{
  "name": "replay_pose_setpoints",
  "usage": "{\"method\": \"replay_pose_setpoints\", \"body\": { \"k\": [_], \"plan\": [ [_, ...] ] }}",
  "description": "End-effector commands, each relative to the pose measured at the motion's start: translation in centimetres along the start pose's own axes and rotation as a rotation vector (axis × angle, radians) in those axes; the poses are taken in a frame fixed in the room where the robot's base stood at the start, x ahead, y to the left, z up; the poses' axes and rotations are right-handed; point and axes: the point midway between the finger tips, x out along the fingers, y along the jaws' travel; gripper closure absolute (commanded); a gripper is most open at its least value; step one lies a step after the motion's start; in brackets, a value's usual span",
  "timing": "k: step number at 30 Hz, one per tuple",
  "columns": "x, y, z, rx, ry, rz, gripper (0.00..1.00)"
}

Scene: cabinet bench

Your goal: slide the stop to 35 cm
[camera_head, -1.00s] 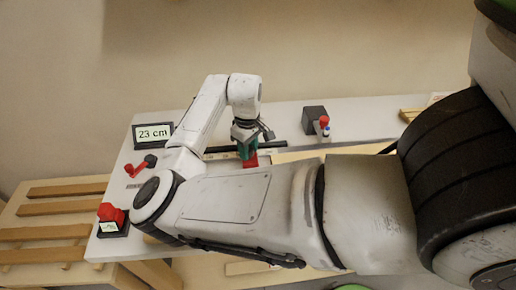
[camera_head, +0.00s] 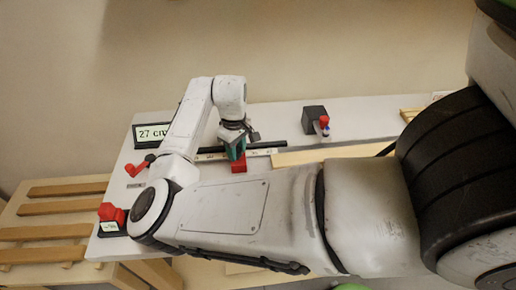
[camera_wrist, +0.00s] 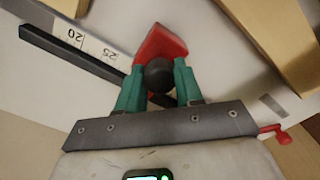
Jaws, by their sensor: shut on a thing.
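The red stop (camera_head: 239,164) sits on the scale rail, and it also shows in the wrist view (camera_wrist: 160,42) with a dark round knob (camera_wrist: 158,75). My gripper (camera_head: 236,150) is shut on the stop's knob; in the wrist view its green fingers (camera_wrist: 157,82) stand on either side of the knob. The white scale (camera_wrist: 85,42) shows 20 and 25 beside a black rail (camera_wrist: 65,50). The display (camera_head: 153,132) at the back left reads 27 cm, its right edge partly covered by my arm.
A red crank handle (camera_head: 136,169) is left of my arm, and a red device (camera_head: 111,214) stands at the front-left corner. A dark block with a red knob (camera_head: 315,120) stands at the back right. A wooden board (camera_head: 300,156) lies right of the stop.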

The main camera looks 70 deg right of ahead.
Motion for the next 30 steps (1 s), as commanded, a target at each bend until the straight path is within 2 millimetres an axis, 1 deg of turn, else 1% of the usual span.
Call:
{"method": "replay_pose_setpoints", "body": {
  "k": [5, 30],
  "plan": [
    [0.0, -0.3, -0.3, -0.002, 0.0, -0.001, 0.81],
    [0.0, -3.5, -3.5, -0.002, 0.0, -0.001, 0.81]
  ]
}}
